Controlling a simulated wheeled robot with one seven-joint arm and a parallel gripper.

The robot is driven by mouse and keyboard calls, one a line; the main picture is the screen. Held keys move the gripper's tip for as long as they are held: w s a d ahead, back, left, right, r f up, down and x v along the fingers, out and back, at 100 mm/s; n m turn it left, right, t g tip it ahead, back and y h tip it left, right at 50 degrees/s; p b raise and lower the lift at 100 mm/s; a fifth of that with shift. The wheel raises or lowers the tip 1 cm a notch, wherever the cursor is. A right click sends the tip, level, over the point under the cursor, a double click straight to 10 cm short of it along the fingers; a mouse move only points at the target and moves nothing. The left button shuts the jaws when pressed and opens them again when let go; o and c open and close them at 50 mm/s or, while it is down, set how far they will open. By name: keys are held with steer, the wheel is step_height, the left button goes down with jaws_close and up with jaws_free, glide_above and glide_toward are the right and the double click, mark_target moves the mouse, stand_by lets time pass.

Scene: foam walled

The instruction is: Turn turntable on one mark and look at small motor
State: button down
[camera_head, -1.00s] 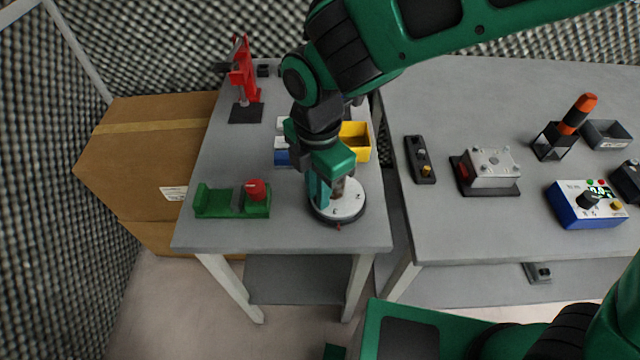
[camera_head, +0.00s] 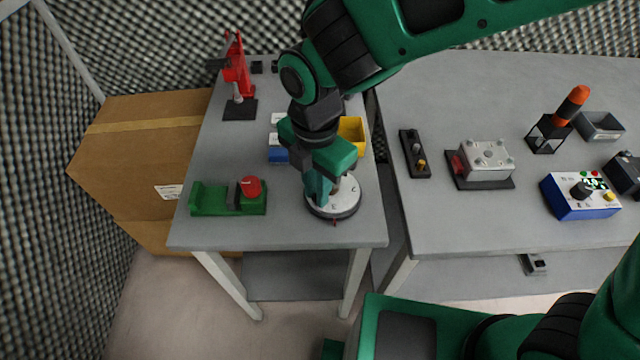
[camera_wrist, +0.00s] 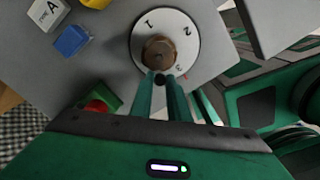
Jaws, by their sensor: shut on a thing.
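The turntable (camera_head: 345,203) is a white disc on a dark round base near the front right of the left table. The wrist view shows its disc (camera_wrist: 190,40) with marks 1, 2 and 3, and a red pointer by the rim near 3. A brown round part (camera_wrist: 158,52), perhaps the small motor, stands at the disc's middle; it shows partly behind my gripper in the head view (camera_head: 346,186). My gripper (camera_head: 322,203) points down at the turntable's near left side. In the wrist view its fingers (camera_wrist: 161,82) are closed around a small dark peg at the rim.
A green fixture with a red cap (camera_head: 250,187) stands left of the turntable. A red press (camera_head: 238,75) is at the back. The right table, beyond a gap, holds a blue control box (camera_head: 580,200) and other devices.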

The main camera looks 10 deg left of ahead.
steer(key=shift+w+d, duration=0.15)
steer(key=shift+w, duration=0.1)
steer(key=c, duration=1.7)
jaws_free()
steer(key=shift+s, duration=0.1)
steer(key=shift+r, duration=0.1)
step_height(320, 180, up, 11)
steer(key=shift+f, duration=0.2)
